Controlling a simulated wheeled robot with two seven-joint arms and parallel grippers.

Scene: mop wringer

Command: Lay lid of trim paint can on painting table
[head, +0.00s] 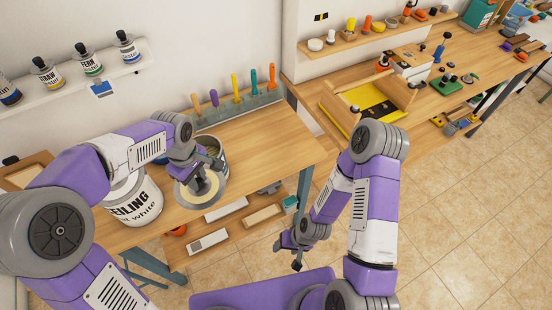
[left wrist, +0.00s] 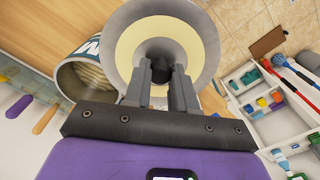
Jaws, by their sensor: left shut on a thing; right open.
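The lid (head: 217,191) is a round disc with a grey rim and a cream middle. My left gripper (head: 199,180) is shut on it near its centre, at a dark knob-like part. The lid fills the top middle of the left wrist view (left wrist: 128,45), between and beyond the fingers (left wrist: 160,85). The trim paint can (head: 217,152) stands open on the painting table (head: 270,135), behind the lid and partly hidden by my gripper. Its open mouth shows in the left wrist view (left wrist: 90,75). My right gripper (head: 298,255) is open and empty, off the table's front right.
A white ceiling paint can (head: 138,212) stands left of the lid. A rack of coloured-handled tools (head: 235,110) lines the table's back edge. The table's right part is clear. A lower shelf (head: 225,238) holds boxes. A second bench (head: 430,100) stands at right.

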